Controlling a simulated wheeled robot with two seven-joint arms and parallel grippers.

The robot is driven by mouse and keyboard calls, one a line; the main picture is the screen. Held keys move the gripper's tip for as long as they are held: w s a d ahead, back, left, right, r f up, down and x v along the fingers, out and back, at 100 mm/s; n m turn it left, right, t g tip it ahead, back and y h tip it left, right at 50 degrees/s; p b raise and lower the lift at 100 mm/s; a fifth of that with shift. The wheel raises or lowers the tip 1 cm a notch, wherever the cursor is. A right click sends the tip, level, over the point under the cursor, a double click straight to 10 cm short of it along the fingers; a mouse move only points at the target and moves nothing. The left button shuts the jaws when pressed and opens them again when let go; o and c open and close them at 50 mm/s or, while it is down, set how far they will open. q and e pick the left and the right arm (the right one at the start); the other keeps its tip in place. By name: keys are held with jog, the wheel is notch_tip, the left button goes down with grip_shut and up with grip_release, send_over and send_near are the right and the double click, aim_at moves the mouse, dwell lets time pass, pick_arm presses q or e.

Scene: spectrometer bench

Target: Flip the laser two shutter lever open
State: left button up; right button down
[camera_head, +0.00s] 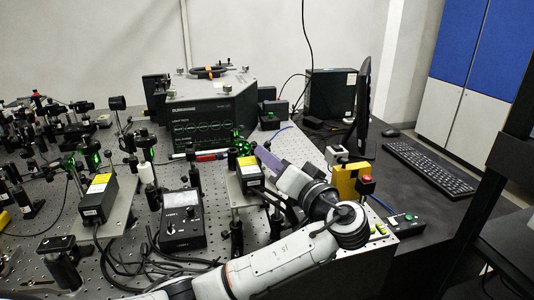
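Two black laser boxes with yellow labels stand on the optical bench: one at the left (98,198), and one at the centre (249,172) on a raised plate. I cannot read which is laser two. No shutter lever can be made out clearly. My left arm crosses the lower centre and bends back toward the centre laser. My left gripper (258,154) is just behind and right of that laser, close to a small green-lit optic (240,145). Its fingertips are too small and overlapped to tell whether they are open or touching anything. My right gripper is not in view.
A black controller (182,219) with cables stands left of my arm. A large spectrometer housing (205,115) is behind. A yellow box with a red button (366,183), a monitor edge (363,105) and a keyboard (430,169) are at the right. Many optics mounts crowd the left.

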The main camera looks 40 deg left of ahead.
pick_arm(q)
jog(key=shift+x, duration=0.8)
grip_shut()
jog(key=m, duration=0.1)
jog(key=m+p, duration=0.1)
jog(key=shift+w+d+f+m, duration=0.2)
jog(key=shift+f+m, duration=0.1)
jog(key=shift+f, duration=0.1)
jog(key=shift+f+m+t+y, duration=0.15)
jog(key=shift+m+t+y, duration=0.2)
jog(key=shift+m, duration=0.25)
grip_release()
jog(key=shift+d, duration=0.1)
